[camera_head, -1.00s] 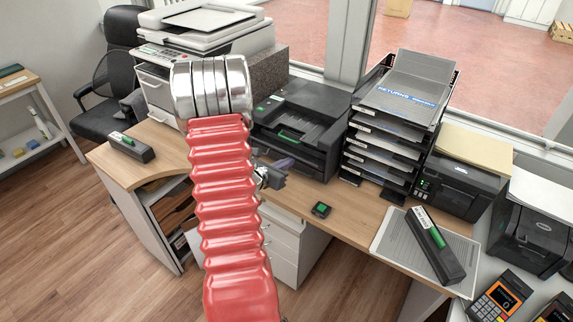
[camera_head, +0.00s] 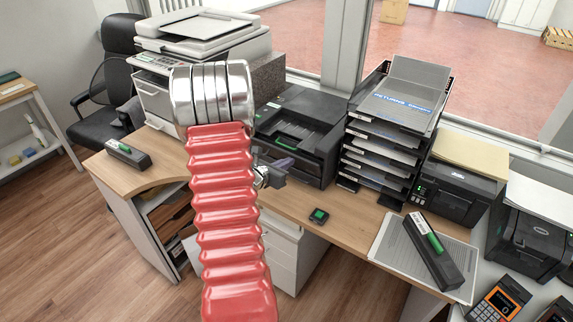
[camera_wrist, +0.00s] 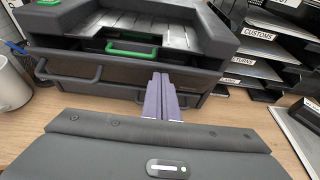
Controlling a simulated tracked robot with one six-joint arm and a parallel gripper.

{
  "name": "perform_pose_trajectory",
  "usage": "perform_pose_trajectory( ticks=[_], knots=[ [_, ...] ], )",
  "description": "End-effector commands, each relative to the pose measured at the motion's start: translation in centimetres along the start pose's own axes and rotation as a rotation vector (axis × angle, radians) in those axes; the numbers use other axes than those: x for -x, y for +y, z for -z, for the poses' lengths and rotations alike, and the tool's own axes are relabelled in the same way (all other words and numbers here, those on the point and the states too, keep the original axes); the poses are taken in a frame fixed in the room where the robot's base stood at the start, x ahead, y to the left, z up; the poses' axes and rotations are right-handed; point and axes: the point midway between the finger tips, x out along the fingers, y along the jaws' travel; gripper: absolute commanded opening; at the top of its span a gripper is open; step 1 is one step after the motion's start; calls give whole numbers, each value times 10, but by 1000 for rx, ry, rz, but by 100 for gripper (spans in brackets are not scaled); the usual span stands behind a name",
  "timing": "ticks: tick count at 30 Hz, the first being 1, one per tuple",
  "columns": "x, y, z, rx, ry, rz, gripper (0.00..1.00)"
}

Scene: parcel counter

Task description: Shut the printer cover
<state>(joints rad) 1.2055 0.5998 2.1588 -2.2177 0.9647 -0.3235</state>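The black printer (camera_head: 312,112) stands on the wooden desk behind my gripper, partly hidden by my red arm. In the wrist view the printer (camera_wrist: 212,38) shows a recessed top with a green handle (camera_wrist: 131,48), and dark bar handles (camera_wrist: 66,74) on its front. I cannot tell which part is the cover or how far open it is. My gripper (camera_wrist: 163,96) has its two purple fingers close together with nothing seen between them, pointing at the printer's front. Whether they touch it is unclear. In the head view my gripper (camera_head: 284,164) is low before the printer.
A labelled tray rack (camera_head: 385,135) stands close to the printer's right. A small dark device (camera_head: 318,216) lies on the desk in front. A white mug (camera_wrist: 10,86) is at the wrist view's left edge. A large white copier (camera_head: 200,32) stands at the back left.

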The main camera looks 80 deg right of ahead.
Motion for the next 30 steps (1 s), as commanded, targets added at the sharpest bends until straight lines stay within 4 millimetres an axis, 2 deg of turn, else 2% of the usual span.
perform_pose_trajectory(
  ticks=[15,25,30],
  knots=[
    [-14,0,-18,-1,-1,0,0],
    [-13,0,-17,0,0,0,0],
    [-3,1,-14,0,0,-2,0]
  ],
)
